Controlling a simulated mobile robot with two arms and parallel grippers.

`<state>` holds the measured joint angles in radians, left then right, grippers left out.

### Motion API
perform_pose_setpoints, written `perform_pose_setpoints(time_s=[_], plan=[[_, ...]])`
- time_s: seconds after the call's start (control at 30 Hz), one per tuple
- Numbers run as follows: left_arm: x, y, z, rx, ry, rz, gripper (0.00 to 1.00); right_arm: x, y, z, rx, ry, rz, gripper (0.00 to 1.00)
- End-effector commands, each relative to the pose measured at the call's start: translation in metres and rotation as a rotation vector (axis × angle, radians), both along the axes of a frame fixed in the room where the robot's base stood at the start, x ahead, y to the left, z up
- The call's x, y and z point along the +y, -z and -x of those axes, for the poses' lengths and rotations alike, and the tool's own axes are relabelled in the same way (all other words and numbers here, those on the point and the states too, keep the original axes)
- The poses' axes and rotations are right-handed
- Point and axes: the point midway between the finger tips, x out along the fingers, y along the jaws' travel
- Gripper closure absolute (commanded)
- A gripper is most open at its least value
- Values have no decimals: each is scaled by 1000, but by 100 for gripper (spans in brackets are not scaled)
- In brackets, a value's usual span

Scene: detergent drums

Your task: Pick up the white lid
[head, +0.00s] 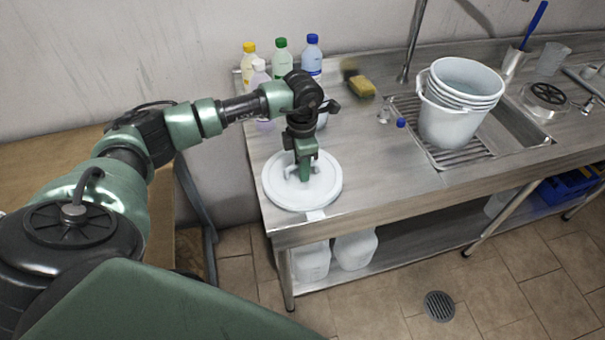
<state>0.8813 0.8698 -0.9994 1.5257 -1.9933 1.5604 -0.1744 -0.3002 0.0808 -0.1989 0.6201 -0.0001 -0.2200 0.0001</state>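The white lid (324,194) is round and lies flat on the left end of the steel counter, close to its front edge. It has a raised handle in its middle, mostly hidden by my gripper. My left gripper (304,176) points down over the middle of the lid, with its fingers at the handle. The fingers overlap the handle in this view, and I cannot tell whether they are closed on it. My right gripper is not in view.
Several bottles (313,56) with coloured caps stand behind the lid. A yellow sponge (361,86) lies to the right of them. Stacked white buckets (455,110) stand on the drain rack (440,154) by the sink. White jugs (356,250) are on the shelf below.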

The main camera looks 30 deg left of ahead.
Motion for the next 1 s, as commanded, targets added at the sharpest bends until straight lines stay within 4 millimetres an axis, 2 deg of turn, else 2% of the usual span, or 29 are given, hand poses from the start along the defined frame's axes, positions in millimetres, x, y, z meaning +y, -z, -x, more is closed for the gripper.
perform_pose_setpoints(time_s=[0.03, 0.1, 0.47, 0.67, 0.87, 1.0], plan=[[0, 0, 0, 0, 0, 0, 85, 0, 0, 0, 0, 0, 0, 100], [0, 0, 0, 0, 0, 0, 100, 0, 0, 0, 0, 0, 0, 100], [0, -2, 0, -1, 0, 1, 100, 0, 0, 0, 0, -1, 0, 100], [1, -15, -1, -3, 0, 0, 100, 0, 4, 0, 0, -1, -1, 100], [0, -54, -2, -7, 0, 1, 100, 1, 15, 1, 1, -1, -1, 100], [0, -96, -2, -11, 0, 0, 100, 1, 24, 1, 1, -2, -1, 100]])
